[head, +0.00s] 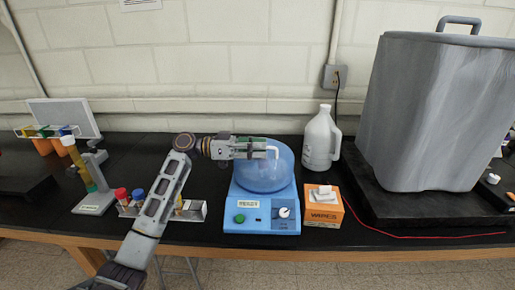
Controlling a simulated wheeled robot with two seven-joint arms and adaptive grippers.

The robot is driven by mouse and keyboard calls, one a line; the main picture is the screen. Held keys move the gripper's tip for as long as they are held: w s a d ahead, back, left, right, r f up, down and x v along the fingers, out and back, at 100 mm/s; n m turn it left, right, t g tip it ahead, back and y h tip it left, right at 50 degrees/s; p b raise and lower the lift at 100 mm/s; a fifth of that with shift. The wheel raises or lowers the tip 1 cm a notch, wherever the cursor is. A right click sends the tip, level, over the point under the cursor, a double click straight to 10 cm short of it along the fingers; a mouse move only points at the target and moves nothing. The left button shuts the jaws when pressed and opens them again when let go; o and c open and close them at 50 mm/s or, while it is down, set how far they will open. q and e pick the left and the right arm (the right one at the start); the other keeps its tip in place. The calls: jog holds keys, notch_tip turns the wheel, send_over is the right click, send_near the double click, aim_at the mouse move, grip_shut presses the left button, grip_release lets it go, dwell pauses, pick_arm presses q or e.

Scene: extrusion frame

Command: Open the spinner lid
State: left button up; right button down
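The spinner (262,214) is a light blue box on the black bench, with a green button and a white knob on its front. Its lid (262,178) is a see-through blue dome that sits down over the top of the box. My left gripper (268,149) reaches in from the left and lies across the upper part of the lid. A small white bent piece shows at its fingertips; I cannot tell whether it is a finger or a lid handle. Whether the fingers are open or touch the lid is unclear. My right gripper is not in view.
An orange wipes box (323,206) and a white jug (321,140) stand close right of the spinner. A large grey covered machine (440,110) fills the right. A tray with colored-cap bottles (122,196) and a stand (97,185) are left, near my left arm.

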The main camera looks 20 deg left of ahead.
pick_arm(q)
jog(key=shift+w+f, duration=0.1)
grip_shut()
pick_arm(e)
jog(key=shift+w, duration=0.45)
